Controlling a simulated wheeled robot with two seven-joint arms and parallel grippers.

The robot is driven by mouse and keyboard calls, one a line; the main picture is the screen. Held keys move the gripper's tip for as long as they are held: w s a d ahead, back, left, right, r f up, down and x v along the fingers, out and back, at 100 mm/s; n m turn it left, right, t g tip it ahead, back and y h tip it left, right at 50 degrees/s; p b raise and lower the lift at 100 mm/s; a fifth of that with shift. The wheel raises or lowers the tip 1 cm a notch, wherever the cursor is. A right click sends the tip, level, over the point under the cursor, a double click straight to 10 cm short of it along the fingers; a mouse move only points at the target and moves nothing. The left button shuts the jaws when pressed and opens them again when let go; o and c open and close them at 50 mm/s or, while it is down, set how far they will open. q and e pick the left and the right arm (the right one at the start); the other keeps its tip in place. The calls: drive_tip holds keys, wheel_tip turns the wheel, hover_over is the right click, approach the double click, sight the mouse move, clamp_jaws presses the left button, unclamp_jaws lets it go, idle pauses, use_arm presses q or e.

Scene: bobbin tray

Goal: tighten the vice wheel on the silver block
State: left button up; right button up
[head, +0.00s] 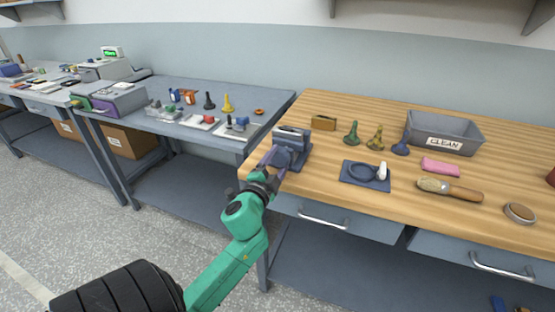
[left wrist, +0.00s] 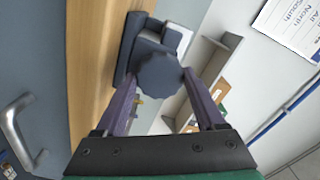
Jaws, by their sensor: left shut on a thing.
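The blue-grey vice (head: 304,155) stands at the left front corner of the wooden bench. A pale silver block (head: 291,130) shows at its top and also in the left wrist view (left wrist: 178,38), where the vice body hides part of it. The dark, scalloped vice wheel (left wrist: 161,84) faces my left gripper. My left gripper (head: 275,158) is at the front of the vice, shut on the wheel, with one purple finger on each side of it. The wheel is mostly covered by the gripper in the head view. My right gripper is not in view.
On the wooden bench (head: 328,104), a small wooden block (head: 323,122), a blue mat (head: 350,175) and a grey CLEAN bin (head: 444,131) stand right of the vice. A drawer handle (head: 323,219) sticks out below the bench front. A grey table with small parts stands left.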

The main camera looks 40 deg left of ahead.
use_arm(q)
drive_tip(key=m, duration=0.3)
drive_tip(key=m+p, duration=0.1)
drive_tip(key=shift+a+r+m, duration=0.1)
drive_tip(key=shift+r+m, duration=0.15)
drive_tip(key=shift+m, duration=0.05)
drive_tip(key=shift+m+p, duration=0.3)
drive_tip(key=shift+m, duration=1.2)
drive_tip(key=shift+r, duration=0.1)
